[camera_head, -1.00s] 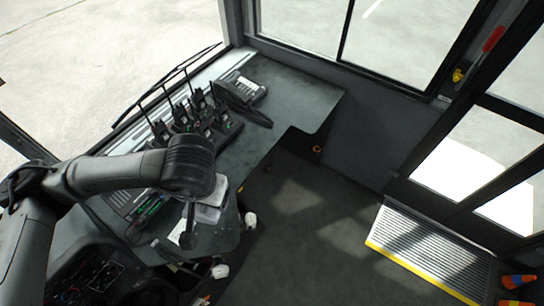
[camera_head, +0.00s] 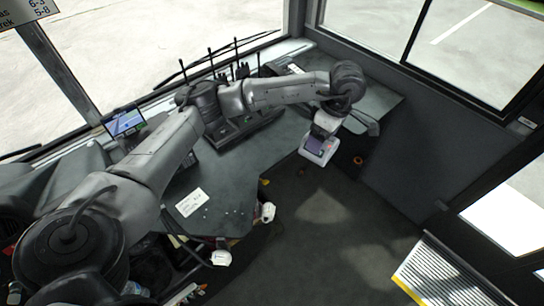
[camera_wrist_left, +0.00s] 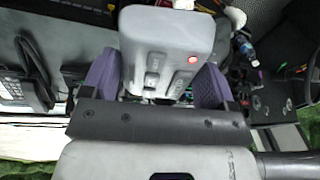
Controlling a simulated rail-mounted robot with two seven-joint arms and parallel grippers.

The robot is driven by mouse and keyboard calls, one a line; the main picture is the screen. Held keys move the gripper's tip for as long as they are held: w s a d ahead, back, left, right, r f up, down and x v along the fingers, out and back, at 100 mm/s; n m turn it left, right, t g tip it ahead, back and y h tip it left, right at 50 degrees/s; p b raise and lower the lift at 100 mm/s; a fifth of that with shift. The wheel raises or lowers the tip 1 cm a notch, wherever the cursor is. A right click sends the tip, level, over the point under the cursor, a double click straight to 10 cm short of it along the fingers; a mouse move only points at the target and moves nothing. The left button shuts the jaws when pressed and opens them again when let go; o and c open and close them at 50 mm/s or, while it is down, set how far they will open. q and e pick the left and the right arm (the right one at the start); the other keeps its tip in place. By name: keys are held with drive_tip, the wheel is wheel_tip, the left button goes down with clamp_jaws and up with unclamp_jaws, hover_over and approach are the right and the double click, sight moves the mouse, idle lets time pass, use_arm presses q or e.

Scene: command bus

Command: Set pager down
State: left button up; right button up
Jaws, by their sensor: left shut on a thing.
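The pager (camera_head: 318,147) is a pale box with a purple-grey screen in the head view. My left gripper (camera_head: 325,125) is shut on it and holds it at the front edge of the desk (camera_head: 245,165); I cannot tell its height above the desk. In the left wrist view the pager (camera_wrist_left: 168,38) shows its grey side with buttons and a lit red light, between the purple finger pads of my left gripper (camera_wrist_left: 155,85). My right gripper is not in view.
Several radios with antennas (camera_head: 240,72) stand at the back of the desk. A white card (camera_head: 190,202) lies on the near left desk. The desk between card and radios is mostly clear.

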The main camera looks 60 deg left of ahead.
use_arm(q)
drive_tip(key=a+f+n+b, duration=0.2)
drive_tip(key=a+f+n, duration=0.3)
drive_tip(key=a, duration=0.3)
drive_tip(key=a+f+n+h+b, duration=0.1)
drive_tip(key=a+f+n+b, duration=0.2)
drive_tip(key=a+f+n, duration=0.2)
drive_tip(key=s+a+f+n+t+h+b, duration=0.1)
drive_tip(key=a+f+n, duration=0.4)
drive_tip(key=a, duration=0.7)
wheel_tip(320, 180, down, 2)
drive_tip(key=shift+s+f+n+b, duration=0.1)
drive_tip(key=shift+n+b, duration=0.3)
drive_tip(key=shift+b, duration=0.35)
drive_tip(key=shift+f, duration=2)
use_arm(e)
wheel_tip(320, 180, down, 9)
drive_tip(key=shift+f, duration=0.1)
use_arm(q)
drive_tip(key=o, duration=1)
drive_tip(key=shift+f, duration=0.1)
